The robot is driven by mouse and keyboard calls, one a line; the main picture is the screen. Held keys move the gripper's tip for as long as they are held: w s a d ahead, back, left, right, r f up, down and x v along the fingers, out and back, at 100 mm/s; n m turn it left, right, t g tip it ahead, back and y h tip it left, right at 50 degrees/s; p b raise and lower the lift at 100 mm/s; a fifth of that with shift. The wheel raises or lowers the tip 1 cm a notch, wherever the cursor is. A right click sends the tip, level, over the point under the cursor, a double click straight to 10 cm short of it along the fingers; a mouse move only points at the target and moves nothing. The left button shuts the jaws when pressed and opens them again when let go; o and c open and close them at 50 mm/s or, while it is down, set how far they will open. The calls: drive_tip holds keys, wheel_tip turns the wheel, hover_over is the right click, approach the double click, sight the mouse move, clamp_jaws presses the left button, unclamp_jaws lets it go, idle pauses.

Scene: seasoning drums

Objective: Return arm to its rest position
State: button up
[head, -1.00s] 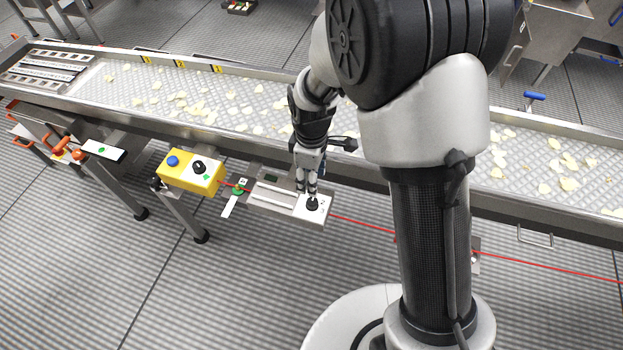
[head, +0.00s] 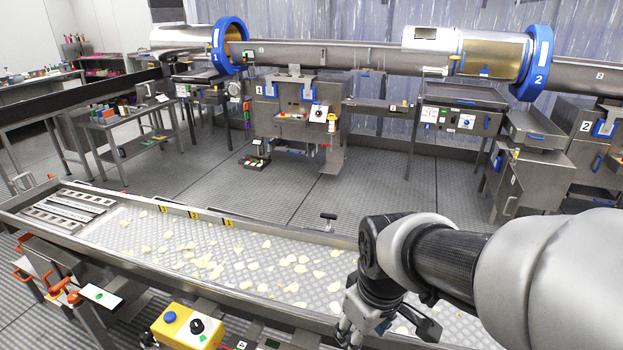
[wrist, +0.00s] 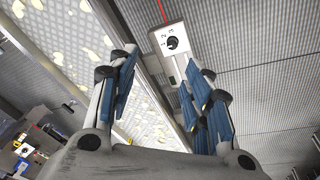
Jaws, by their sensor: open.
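My gripper (head: 350,330) hangs at the near edge of the conveyor in the head view, with its tips partly cut off by the frame's bottom edge. In the wrist view my gripper (wrist: 165,85) is open, its blue-padded fingers spread with nothing between them. A white panel with a black selector knob (wrist: 172,43) shows beyond the fingertips, apart from them. That panel is out of the head view. My arm reaches in from the right side of the head view.
The conveyor (head: 130,240) carrying pale chips runs across the front. A yellow control box (head: 185,328) with a blue button and black knob sits at its near side. Seasoning drums with blue rings (head: 535,62) stand behind. Grey floor (head: 300,190) between them is largely open.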

drive_tip(key=s+d+r+m+t, duration=0.1)
drive_tip(key=s+d+r+m, duration=0.1)
drive_tip(key=s, duration=0.4)
drive_tip(key=s+d+r+m+t, duration=0.1)
drive_tip(key=s+d+r+m, duration=0.2)
drive_tip(key=s, duration=0.4)
drive_tip(key=shift+r+m, duration=0.7)
drive_tip(key=shift+m, duration=0.4)
